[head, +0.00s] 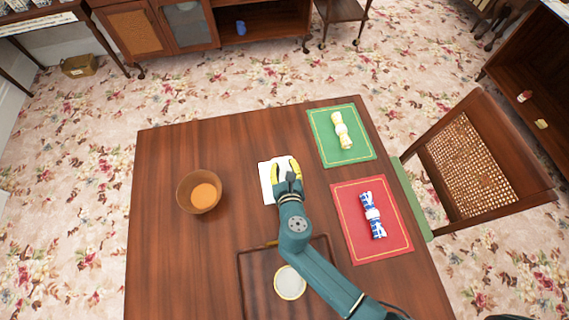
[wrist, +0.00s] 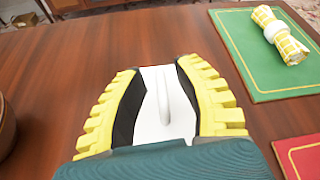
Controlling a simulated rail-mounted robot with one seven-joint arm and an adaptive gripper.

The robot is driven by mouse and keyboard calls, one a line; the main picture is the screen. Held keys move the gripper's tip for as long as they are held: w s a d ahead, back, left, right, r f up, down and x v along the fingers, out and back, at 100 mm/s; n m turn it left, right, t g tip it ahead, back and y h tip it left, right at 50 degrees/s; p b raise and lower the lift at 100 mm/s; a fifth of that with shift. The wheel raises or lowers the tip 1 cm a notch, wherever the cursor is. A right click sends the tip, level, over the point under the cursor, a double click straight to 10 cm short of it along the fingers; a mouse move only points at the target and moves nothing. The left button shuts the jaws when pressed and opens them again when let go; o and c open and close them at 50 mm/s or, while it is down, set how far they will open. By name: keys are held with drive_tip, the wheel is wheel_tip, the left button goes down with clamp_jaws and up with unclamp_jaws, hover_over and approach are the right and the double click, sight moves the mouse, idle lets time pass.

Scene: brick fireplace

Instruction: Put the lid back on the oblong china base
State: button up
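A white oblong china piece (head: 266,184) lies on the wooden table under my gripper. In the wrist view this white piece (wrist: 152,122) has a long narrow raised ridge along its middle. I cannot tell whether it is the base, the lid or both together; no separate second piece is clear. My gripper (head: 286,166) is over it, pointing down and toward the far side. In the wrist view my gripper (wrist: 158,70) has its yellow-and-black fingers apart, one on each side of the ridge, with gaps between ridge and pads. The fingers hide the piece's side edges.
A green placemat (head: 327,153) and a red placemat (head: 352,244), each with a rolled napkin, lie at right. A dark tray (head: 247,283) with a round pale dish (head: 290,283) is in front, partly hidden by my arm.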

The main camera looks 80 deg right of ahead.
drive_tip(key=p+v, duration=0.6)
drive_tip(key=v, duration=0.5)
drive_tip(key=shift+a, duration=0.4)
drive_tip(key=shift+s, duration=0.15)
drive_tip(key=w+a+r+m+t+y, duration=0.2)
drive_tip(key=w+r+m+t, duration=0.2)
drive_tip(key=w+r+m, duration=0.55)
drive_tip(key=w+a+r+m+t+y, duration=0.1)
drive_tip(key=w+r+m+t, duration=0.35)
drive_tip(key=w+r, duration=0.75)
drive_tip(key=a+r+m+t+y, duration=0.3)
drive_tip(key=a+r, duration=0.2)
drive_tip(key=r, duration=0.5)
drive_tip(key=s+a+r+m+t+y, duration=0.1)
drive_tip(key=a+r+m+t+y, duration=0.2)
drive_tip(key=r, duration=0.8)
drive_tip(key=s+a+r+m+t+y, duration=0.1)
drive_tip(key=a+r+m+t+y, duration=0.2)
drive_tip(key=a+r, duration=0.4)
wheel_tip(320, 180, up, 4)
drive_tip(key=shift+a+f+m, duration=0.25)
drive_tip(key=shift+a+m, duration=0.1)
drive_tip(key=shift+m, duration=0.35)
